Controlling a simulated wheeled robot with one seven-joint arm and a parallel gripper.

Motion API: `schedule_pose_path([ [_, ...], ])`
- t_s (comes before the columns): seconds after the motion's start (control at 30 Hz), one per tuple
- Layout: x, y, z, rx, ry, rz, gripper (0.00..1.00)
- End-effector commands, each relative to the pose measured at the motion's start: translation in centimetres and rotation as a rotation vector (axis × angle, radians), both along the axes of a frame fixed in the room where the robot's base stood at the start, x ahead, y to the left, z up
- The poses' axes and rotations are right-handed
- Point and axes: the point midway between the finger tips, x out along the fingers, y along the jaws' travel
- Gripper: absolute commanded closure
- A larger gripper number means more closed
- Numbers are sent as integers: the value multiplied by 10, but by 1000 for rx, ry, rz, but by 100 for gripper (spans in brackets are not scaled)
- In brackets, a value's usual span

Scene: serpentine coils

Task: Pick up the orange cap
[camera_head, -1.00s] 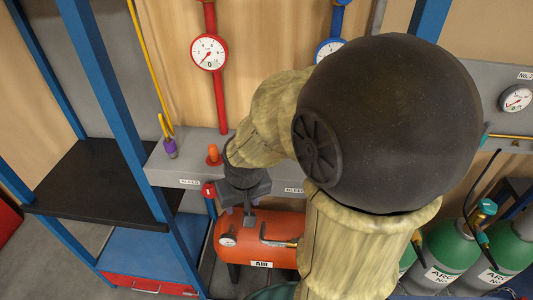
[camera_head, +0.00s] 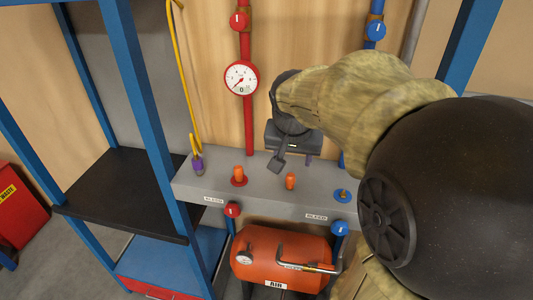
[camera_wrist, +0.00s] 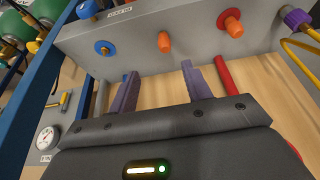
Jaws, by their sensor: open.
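Two orange caps show. One orange cap (camera_head: 290,181) stands by itself on the grey ledge (camera_head: 262,190), between the two flanges; it is also in the wrist view (camera_wrist: 164,42). The other orange cap (camera_head: 238,173) sits on a red flange (camera_head: 239,181) to its left, and shows in the wrist view (camera_wrist: 233,25). My gripper (camera_head: 293,162) is above the back of the ledge, near the lone cap and apart from it. Its jaws are open and empty. In the wrist view, the fingers (camera_wrist: 159,70) point towards the lone cap, with a gap.
A bare blue flange (camera_head: 342,196) is on the ledge's right. A purple fitting with a yellow hose (camera_head: 197,163) is at its left end. Red and blue pipes with a gauge (camera_head: 241,77) rise behind. An orange air tank (camera_head: 281,255) is below.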

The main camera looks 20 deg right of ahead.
Motion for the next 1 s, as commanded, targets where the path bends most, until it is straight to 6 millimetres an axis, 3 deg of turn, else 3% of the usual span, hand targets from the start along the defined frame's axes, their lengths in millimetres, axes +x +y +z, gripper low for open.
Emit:
schedule_pose_path([
  [0.53,29,-18,-83,0,5,3,51],
  [1.0,32,-21,-92,0,1,1,51],
])
